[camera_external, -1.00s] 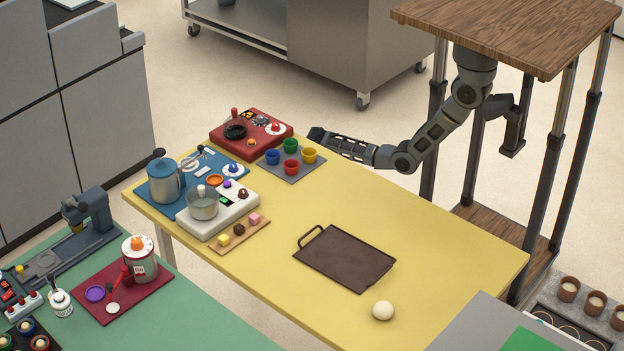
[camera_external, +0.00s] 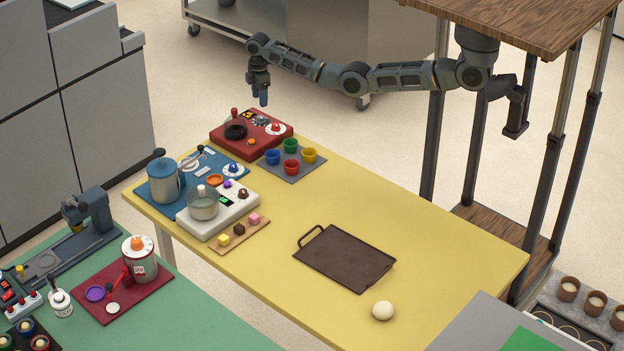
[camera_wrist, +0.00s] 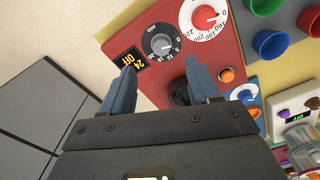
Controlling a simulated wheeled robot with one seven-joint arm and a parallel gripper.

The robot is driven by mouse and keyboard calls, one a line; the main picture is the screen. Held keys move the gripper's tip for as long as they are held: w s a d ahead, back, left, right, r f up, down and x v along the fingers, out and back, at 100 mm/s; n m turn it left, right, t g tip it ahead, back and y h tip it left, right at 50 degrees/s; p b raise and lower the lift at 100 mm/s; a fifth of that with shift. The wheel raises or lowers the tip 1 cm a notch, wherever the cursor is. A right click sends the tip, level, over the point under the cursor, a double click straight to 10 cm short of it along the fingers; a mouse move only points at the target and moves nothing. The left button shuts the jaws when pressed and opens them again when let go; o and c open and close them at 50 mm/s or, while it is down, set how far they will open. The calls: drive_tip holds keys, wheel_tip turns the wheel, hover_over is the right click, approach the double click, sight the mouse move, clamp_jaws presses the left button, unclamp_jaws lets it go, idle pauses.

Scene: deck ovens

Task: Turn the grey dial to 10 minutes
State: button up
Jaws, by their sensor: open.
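My gripper (camera_wrist: 160,67) is open and empty, fingers pointing down. In the external view my gripper (camera_external: 259,100) hangs above the back of the panel, apart from the dial. In the wrist view the dial lies just beyond the gap between the fingertips. The exact pointer reading is too small to tell.
A red temperature dial (camera_wrist: 204,17) and a display (camera_wrist: 129,61) reading 24 OFF flank the grey dial. A black knob (camera_wrist: 180,93) on the panel is partly hidden by my right finger. Coloured cups (camera_external: 291,146) stand beside the panel.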

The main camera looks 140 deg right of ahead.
sight(261, 117)
wheel_tip(261, 117, down, 8)
drive_tip(key=shift+w+a+r, duration=0.1)
drive_tip(key=shift+w, duration=0.05)
idle(0.3)
drive_tip(key=c, duration=1)
